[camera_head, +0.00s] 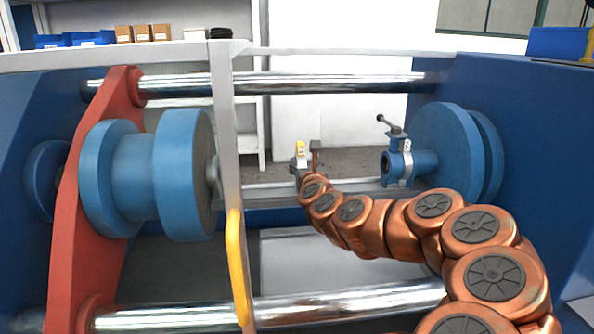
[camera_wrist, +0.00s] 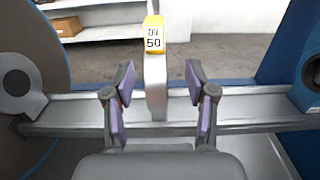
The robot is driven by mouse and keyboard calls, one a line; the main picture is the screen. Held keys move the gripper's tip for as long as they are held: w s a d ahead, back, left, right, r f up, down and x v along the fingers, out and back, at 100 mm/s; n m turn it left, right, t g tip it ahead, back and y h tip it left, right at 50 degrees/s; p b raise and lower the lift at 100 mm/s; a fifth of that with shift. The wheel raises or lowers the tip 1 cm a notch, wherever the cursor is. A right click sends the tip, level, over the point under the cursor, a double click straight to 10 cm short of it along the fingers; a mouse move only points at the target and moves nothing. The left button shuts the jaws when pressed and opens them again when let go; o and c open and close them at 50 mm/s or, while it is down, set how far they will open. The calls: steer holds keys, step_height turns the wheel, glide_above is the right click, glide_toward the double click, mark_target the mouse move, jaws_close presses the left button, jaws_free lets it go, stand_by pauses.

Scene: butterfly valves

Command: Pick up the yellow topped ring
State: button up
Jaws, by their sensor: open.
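The yellow topped ring (camera_wrist: 154,75) stands upright on a grey rail in the wrist view, seen edge-on. In the head view the ring (camera_head: 300,152) is small, at the far end of my arm. My gripper (camera_wrist: 156,90) is open, with one purple-padded finger on each side of the ring and a visible gap on both sides. In the head view my gripper (camera_head: 306,165) is at the rail beside the ring. The ring's lower part is partly hidden by my gripper in the head view.
Blue flanged cylinders (camera_head: 150,175) stand left, and a blue flange (camera_head: 450,150) with a lever valve (camera_head: 397,160) stands right. A grey post (camera_head: 228,130) with a yellow handle (camera_head: 237,265) is in front. Polished bars (camera_head: 300,83) cross above and below. The rail (camera_wrist: 250,110) is clear beside the ring.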

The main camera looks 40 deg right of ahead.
mark_target(301, 160)
steer(key=shift+w+d, duration=0.3)
steer(key=shift+w, duration=0.2)
steer(key=shift+a+b+x, duration=0.2)
steer(key=shift+b+x, duration=0.45)
steer(key=shift+x, duration=0.9)
steer(key=shift+w+d+f, duration=0.1)
steer(key=shift+w+d, duration=0.15)
steer(key=shift+w, duration=0.2)
steer(key=shift+w+d, duration=0.4)
steer(key=shift+w, duration=0.1)
steer(key=shift+c, duration=0.2)
jaws_close()
